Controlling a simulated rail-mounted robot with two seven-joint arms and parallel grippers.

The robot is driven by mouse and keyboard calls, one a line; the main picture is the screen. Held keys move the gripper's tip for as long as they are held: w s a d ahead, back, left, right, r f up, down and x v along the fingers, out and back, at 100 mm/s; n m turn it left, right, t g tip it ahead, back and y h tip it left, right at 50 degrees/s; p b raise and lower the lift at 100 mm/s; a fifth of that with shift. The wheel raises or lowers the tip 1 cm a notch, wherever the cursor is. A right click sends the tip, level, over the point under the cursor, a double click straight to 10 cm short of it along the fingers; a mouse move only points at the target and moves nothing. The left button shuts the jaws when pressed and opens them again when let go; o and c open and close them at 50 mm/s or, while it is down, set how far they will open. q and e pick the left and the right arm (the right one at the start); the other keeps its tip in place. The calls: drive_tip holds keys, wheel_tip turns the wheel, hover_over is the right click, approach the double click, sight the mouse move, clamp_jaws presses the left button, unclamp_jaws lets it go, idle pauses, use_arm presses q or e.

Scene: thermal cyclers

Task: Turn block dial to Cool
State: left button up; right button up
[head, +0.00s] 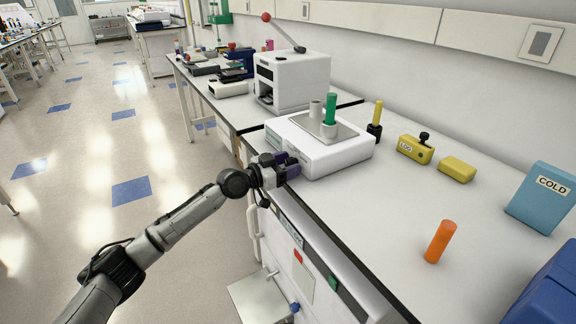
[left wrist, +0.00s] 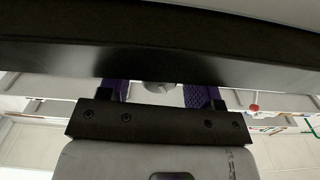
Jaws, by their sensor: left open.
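In the left wrist view the open purple fingers (left wrist: 158,92) stand either side of a pale round knob (left wrist: 158,87), which looks like the dial. The dial is hidden behind the gripper in the head view, so its setting and any contact cannot be told. My right gripper is not in view.
A white machine with a red-balled lever (head: 290,80) stands behind the unit. To the right are a yellow LOG block (head: 415,150), a yellow box (head: 457,169), an orange cylinder (head: 439,242) and a blue COLD box (head: 542,196). The bench between them is clear.

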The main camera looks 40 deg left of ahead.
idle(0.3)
use_arm(q)
drive_tip(key=c, duration=0.9)
drive_tip(key=n+p, duration=0.1)
drive_tip(key=n, duration=0.2)
drive_tip(key=shift+c, duration=0.2)
drive_tip(key=o, duration=0.9)
drive_tip(key=shift+o, duration=0.2)
